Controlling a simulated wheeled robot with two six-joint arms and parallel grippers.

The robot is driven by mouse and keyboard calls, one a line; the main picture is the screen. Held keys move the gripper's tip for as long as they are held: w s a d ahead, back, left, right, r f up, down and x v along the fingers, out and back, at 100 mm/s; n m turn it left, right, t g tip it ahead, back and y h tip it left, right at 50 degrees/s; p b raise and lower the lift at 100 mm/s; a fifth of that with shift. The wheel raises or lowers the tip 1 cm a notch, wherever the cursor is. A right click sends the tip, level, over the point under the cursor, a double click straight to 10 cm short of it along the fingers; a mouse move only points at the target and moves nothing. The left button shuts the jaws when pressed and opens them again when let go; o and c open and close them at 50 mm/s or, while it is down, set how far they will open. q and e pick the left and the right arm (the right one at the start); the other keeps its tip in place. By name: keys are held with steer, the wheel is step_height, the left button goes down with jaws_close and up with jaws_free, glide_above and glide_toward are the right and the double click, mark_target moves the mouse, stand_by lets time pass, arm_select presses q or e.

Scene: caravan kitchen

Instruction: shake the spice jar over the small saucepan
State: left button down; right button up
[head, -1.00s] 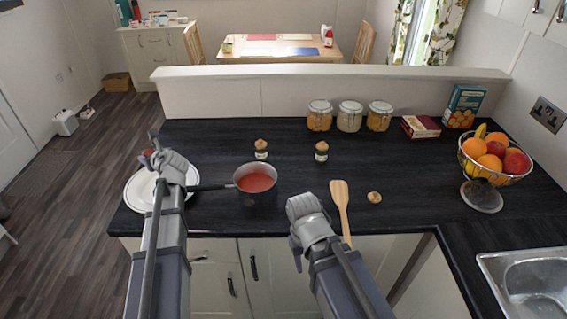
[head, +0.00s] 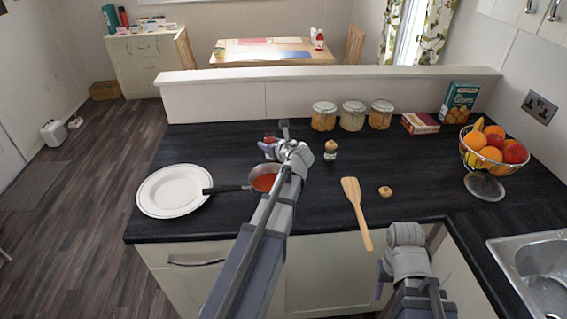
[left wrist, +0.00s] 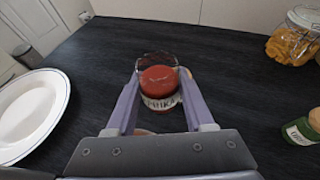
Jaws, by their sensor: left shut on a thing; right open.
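My left gripper (head: 275,146) is shut on a small glass spice jar (left wrist: 159,82) with red contents and a pale label, which reads partly as paprika. In the head view the jar (head: 269,140) shows as a red patch at the fingertips, beyond the small saucepan (head: 262,181). I cannot tell the jar's exact tilt or height. The dark saucepan holds red sauce, and its handle points left; my left arm covers its right side. My right gripper (head: 382,278) is low in front of the counter edge, open, with nothing seen in it.
A white plate (head: 173,190) lies left of the saucepan. A cork-topped jar (head: 331,149) stands right of my left gripper. A wooden spatula (head: 356,205) and a round wooden lid (head: 386,191) lie further right. Storage jars (head: 352,115) and a fruit bowl (head: 493,153) stand behind.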

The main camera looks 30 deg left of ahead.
mark_target(281, 166)
arm_select(q)
steer(key=s+d+f+n+g+h+p, duration=0.2)
steer(key=s+d+n+h+p, duration=0.3)
steer(key=n, duration=0.5)
steer(key=shift+s+d+n+p, duration=0.4)
steer(key=shift+s+d, duration=0.55)
steer(key=shift+d, duration=0.6)
steer(key=shift+r+h, duration=0.15)
steer(key=shift+h, duration=0.15)
steer(key=shift+t, duration=0.3)
steer(key=shift+n, duration=0.3)
